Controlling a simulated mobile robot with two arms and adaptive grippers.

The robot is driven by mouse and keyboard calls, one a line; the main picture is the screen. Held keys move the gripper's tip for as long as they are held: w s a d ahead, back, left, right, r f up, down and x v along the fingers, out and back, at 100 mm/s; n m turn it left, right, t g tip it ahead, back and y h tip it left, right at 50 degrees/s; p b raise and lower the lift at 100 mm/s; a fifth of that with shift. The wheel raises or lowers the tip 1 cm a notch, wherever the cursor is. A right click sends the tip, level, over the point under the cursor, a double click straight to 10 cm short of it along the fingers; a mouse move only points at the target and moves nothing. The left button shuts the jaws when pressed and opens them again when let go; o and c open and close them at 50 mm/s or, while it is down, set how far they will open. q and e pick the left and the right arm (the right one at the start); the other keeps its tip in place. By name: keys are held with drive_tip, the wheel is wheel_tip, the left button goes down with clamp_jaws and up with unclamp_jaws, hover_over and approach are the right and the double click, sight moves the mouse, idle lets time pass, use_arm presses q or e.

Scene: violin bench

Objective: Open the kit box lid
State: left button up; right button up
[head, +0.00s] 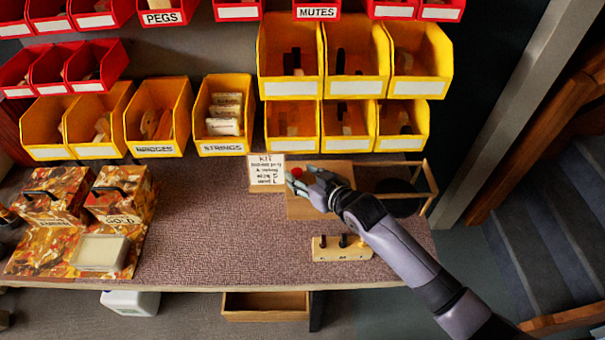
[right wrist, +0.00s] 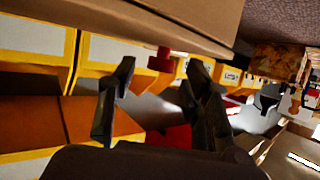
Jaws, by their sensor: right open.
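The kit box (head: 308,209) is a wooden box at the back right of the bench, behind its front edge. Its flat lid looks closed, and a small red knob (head: 297,172) shows on it. My right gripper (head: 303,177) is over the box at the knob, its fingers apart. In the right wrist view the red knob (right wrist: 160,60) shows between the two open fingertips (right wrist: 163,72), under the tan box surface (right wrist: 140,18). I cannot tell whether a finger touches it. My right forearm hides part of the box.
A kit card (head: 267,172) stands left of the box. A wooden-railed frame (head: 431,178) with a dark round thing is to its right. A pale block with black pegs (head: 326,252) lies in front. Yellow bins (head: 224,148) line the back. The bench middle (head: 210,220) is clear.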

drive_tip(key=shift+w+a, duration=0.15)
drive_tip(key=shift+c, duration=0.4)
clamp_jaws()
idle(0.5)
